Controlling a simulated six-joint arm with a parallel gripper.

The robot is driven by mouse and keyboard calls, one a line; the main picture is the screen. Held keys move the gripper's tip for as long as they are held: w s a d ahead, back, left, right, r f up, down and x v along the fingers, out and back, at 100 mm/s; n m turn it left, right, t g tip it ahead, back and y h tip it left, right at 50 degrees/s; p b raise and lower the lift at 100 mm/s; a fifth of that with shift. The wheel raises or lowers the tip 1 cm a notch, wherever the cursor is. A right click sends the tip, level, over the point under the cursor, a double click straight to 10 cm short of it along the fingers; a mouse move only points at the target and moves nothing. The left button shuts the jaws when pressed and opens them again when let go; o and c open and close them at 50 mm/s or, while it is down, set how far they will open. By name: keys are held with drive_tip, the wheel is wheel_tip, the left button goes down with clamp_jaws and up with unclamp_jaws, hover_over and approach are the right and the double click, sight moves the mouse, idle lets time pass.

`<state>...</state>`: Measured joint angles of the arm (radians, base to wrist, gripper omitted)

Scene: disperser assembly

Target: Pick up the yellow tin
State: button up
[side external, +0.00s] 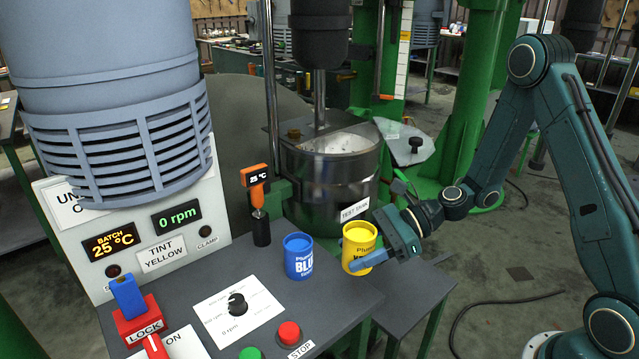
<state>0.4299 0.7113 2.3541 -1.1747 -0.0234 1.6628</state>
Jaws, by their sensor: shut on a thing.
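The yellow tin (358,240) stands upright at the right edge of the grey bench, just right of the blue tin. My gripper (368,262) reaches in from the right and is shut on the yellow tin, with a blue finger across its lower front. I cannot tell whether the tin's base touches the bench.
The blue tin (298,257) stands close on the left. A steel vessel (330,185) is behind, with a shaft going down into it. An orange thermometer (256,180) stands left of the vessel. A control panel (150,240), dial (237,303) and buttons (288,333) occupy the left and front.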

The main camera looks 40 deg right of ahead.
wheel_tip(320, 180, up, 12)
drive_tip(key=shift+r, duration=0.25)
idle(1.1)
drive_tip(key=shift+r, duration=0.3)
idle(0.8)
drive_tip(key=shift+r, duration=2.35)
drive_tip(key=w+d+m+t+h, duration=0.7)
drive_tip(key=w+d+m+h, duration=0.15)
drive_tip(key=w+d, duration=1.65)
drive_tip(key=shift+m+y, duration=0.25)
drive_tip(key=shift+y, duration=0.1)
drive_tip(key=shift+w+a+f, duration=0.2)
drive_tip(key=shift+a+f, duration=0.05)
drive_tip(key=shift+f, duration=0.7)
drive_tip(key=shift+w+a+f, duration=0.15)
drive_tip(key=shift+a+f, duration=0.1)
drive_tip(key=shift+f, duration=0.7)
drive_tip(key=shift+w+a+f, duration=0.2)
drive_tip(key=shift+a+f, duration=0.05)
drive_tip(key=shift+f, duration=0.7)
drive_tip(key=shift+f, duration=0.1)
drive_tip(key=shift+w+d+f+n+h, duration=0.1)
drive_tip(key=shift+d+f+n+h, duration=0.1)
drive_tip(key=shift+f+n+h, duration=0.25)
drive_tip(key=shift+d+f+n+h, duration=0.2)
drive_tip(key=shift+n+h, duration=0.35)
drive_tip(key=shift+n, duration=0.2)
